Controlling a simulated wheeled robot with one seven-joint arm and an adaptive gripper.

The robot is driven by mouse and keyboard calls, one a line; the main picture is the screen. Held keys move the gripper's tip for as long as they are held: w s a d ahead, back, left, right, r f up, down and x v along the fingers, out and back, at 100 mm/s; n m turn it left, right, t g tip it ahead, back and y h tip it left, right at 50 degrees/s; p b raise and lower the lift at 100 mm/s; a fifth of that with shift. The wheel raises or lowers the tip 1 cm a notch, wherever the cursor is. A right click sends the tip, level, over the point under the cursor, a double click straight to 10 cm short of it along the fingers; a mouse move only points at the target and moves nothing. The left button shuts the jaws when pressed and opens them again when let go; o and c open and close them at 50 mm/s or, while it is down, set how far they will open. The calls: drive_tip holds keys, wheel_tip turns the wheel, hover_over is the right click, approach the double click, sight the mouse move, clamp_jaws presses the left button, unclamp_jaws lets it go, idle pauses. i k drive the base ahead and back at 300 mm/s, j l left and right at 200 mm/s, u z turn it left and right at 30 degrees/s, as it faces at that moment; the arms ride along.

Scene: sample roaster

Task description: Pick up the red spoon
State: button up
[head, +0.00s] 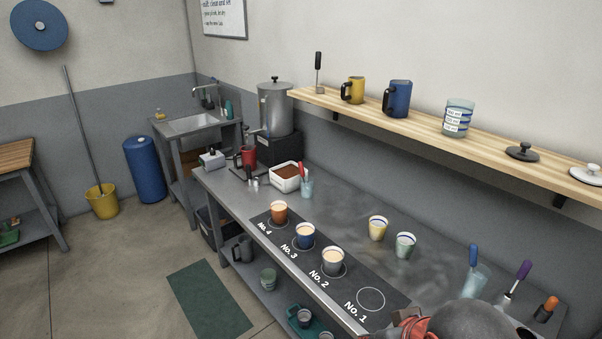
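A red spoon (301,171) appears to stand in a light blue glass (307,189) on the far part of the metal counter, its red handle upward. The glass is just right of a white bin of brown grounds (286,177). The spoon's lower end is hard to make out in the glass. Part of my arm, grey with an orange-red ring, shows at the bottom right edge over the near counter. My gripper's fingers are not in view, and the arm part seen is well apart from the spoon.
Cups (305,236) stand on a dark numbered mat; spot No. 1 (371,299) is empty. Two more cups (378,228) stand behind it. A blue-handled tool stands in another glass (475,278) at right. A wooden shelf (425,120) overhangs the counter's back. A red mug (248,157) is farther left.

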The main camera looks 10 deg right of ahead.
sight(301, 167)
drive_tip(key=i+j+z, duration=0.1)
drive_tip(key=i+j, duration=0.6)
drive_tip(key=i+j+z, duration=0.15)
drive_tip(key=i+j, duration=0.6)
drive_tip(key=i+j+z, duration=0.15)
drive_tip(key=i+j, duration=0.55)
drive_tip(key=j, duration=0.15)
drive_tip(key=i+j+z, duration=0.15)
drive_tip(key=i+j, duration=0.15)
drive_tip(key=j, duration=0.15)
drive_tip(key=i+j, duration=0.35)
drive_tip(key=j, duration=0.15)
drive_tip(key=l+z, duration=0.05)
